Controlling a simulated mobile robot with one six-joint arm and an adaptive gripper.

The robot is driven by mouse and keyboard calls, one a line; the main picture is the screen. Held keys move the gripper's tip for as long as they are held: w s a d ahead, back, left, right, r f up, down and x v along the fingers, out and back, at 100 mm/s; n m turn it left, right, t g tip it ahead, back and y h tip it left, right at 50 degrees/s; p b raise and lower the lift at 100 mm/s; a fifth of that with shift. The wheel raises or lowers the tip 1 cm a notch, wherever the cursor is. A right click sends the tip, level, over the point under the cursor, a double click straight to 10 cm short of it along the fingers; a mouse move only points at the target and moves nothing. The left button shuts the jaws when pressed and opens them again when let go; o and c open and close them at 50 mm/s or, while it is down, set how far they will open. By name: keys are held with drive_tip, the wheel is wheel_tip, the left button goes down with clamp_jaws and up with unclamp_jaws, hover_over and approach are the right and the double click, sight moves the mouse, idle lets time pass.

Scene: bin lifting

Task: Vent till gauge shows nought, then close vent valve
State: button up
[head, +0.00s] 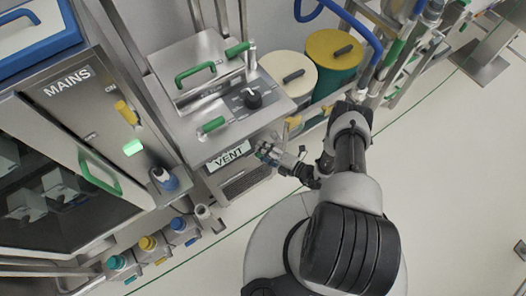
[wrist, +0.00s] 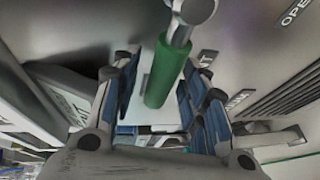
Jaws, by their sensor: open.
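The steel unit labelled VENT (head: 229,157) stands left of my arm in the head view. My gripper (head: 268,153) is at its front face, just right of the label. In the wrist view a green lever (wrist: 166,72) on a silver pivot (wrist: 195,8) lies between my gripper's fingers (wrist: 157,105). The fingers are apart, one on each side of it; I cannot tell if either touches it. An OPEN label (wrist: 297,12) is at the upper right; other labels nearby are too blurred to read. In the head view my gripper hides the lever. I make out no gauge reading.
The unit's top carries a black knob (head: 253,98) and green handles (head: 213,124). A MAINS cabinet (head: 70,82) is at left. Lidded cream (head: 288,75) and yellow-topped (head: 335,48) bins stand behind.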

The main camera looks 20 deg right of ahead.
drive_tip(key=shift+c, duration=0.4)
clamp_jaws()
idle(0.4)
